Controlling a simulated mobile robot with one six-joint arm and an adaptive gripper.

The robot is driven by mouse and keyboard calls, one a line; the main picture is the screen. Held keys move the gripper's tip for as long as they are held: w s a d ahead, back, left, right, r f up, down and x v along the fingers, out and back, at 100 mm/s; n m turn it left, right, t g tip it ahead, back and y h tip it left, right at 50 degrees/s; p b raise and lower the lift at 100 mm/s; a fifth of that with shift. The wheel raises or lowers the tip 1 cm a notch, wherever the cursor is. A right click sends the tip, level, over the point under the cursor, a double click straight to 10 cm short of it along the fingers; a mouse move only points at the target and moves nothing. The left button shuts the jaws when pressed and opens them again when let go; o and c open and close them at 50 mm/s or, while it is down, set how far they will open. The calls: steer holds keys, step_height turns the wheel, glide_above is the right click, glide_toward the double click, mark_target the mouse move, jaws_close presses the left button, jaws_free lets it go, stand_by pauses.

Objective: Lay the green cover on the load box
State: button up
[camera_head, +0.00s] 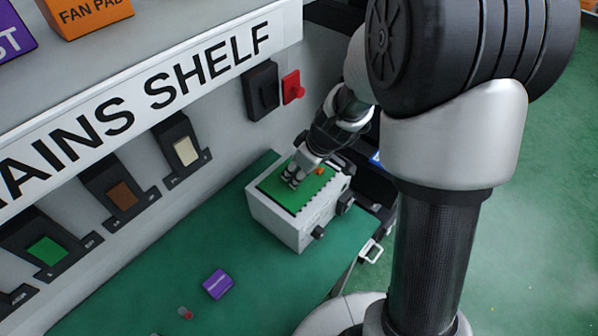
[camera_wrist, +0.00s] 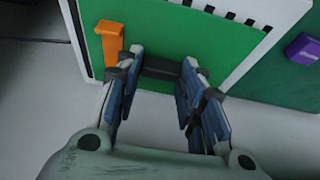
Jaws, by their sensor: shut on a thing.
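The green cover (camera_head: 274,187) lies flat over the top of the white load box (camera_head: 290,232), inside its pale rim. I cannot tell whether it rests fully on the box or is slightly above it. My gripper (camera_head: 293,180) is over the cover, pointing down. In the wrist view my gripper (camera_wrist: 157,66) is shut on the cover's black handle bar, with one finger at each end. The green face of the cover (camera_wrist: 165,25) fills the space beyond the fingers. An orange upright piece (camera_wrist: 109,42) stands beside the left finger.
The box stands on a green bench (camera_head: 235,250) against the shelf wall. A purple block (camera_head: 218,284) and a small red-tipped piece (camera_head: 185,313) lie on the bench. The bench front is mostly clear.

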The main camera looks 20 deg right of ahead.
steer(key=shift+f, duration=0.1)
steer(key=o, duration=1.2)
steer(key=s+r+m+p, duration=0.1)
steer(key=s+r+p, duration=0.1)
steer(key=s+r, duration=0.55)
steer(key=s+r+m+p, duration=0.1)
steer(key=s+r, duration=0.3)
steer(key=r, duration=0.7)
steer(key=s+r+m+t+h, duration=0.1)
steer(key=s+r+m+h, duration=0.1)
steer(key=s, duration=1)
steer(key=r+m, duration=0.1)
steer(key=m, duration=0.1)
steer(key=shift+s+r+m, duration=0.2)
steer(key=shift+s+m, duration=0.05)
steer(key=shift+m, duration=0.15)
